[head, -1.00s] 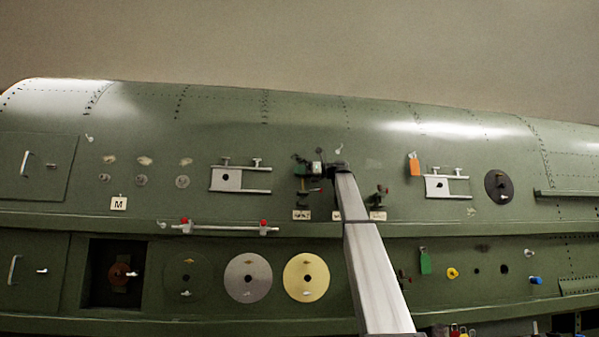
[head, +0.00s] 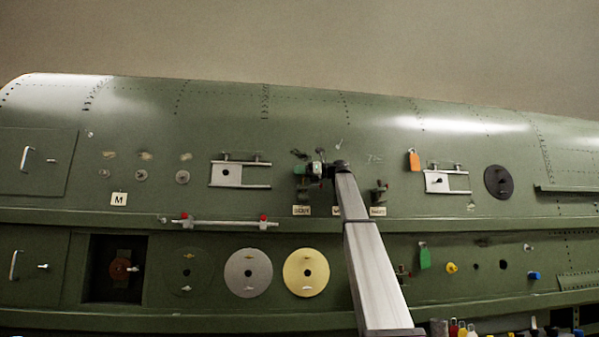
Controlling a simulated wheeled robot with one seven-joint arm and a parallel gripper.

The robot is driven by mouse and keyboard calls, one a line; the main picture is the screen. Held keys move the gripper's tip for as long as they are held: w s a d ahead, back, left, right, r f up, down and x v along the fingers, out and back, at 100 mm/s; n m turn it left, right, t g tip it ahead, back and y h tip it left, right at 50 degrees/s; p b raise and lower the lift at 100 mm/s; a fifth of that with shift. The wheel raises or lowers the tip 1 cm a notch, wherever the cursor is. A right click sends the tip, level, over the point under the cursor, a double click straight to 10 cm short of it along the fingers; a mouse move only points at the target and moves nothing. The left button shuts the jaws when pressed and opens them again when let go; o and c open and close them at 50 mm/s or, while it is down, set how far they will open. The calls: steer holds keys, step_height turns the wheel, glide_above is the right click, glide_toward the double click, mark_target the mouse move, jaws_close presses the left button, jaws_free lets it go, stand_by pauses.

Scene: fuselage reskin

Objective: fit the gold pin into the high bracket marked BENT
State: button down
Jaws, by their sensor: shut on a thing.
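My gripper (head: 314,169) is at the upper middle of the green fuselage side, in front of the bracket group. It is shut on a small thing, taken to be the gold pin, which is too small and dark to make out. A dark bracket (head: 304,192) shows just below the gripper, above a pale label (head: 301,211). Another dark bracket (head: 379,192) stands right of my arm, above its own label (head: 378,211). A third label (head: 336,211) is partly behind my arm. I cannot read which label says BENT. Contact between gripper and bracket cannot be told.
A plate on rails (head: 227,173) is left of the gripper. Another railed plate (head: 437,182) and an orange tag (head: 414,161) are to the right. A bar with red clamps (head: 225,223) runs lower left. Round discs (head: 306,272) sit below. Several small containers (head: 462,329) stand at the bottom right.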

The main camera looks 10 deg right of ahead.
steer(key=shift+f, duration=0.35)
steer(key=shift+r, duration=0.1)
steer(key=shift+r, duration=2)
steer(key=shift+f, duration=2.1)
stand_by(0.6)
steer(key=c, duration=0.9)
jaws_free()
steer(key=shift+c, duration=0.2)
step_height(320, 180, up, 4)
steer(key=shift+r, duration=0.15)
steer(key=s+a+r, duration=0.6)
steer(key=a, duration=0.4)
steer(key=shift+s+r, duration=0.15)
steer(key=shift+r, duration=0.25)
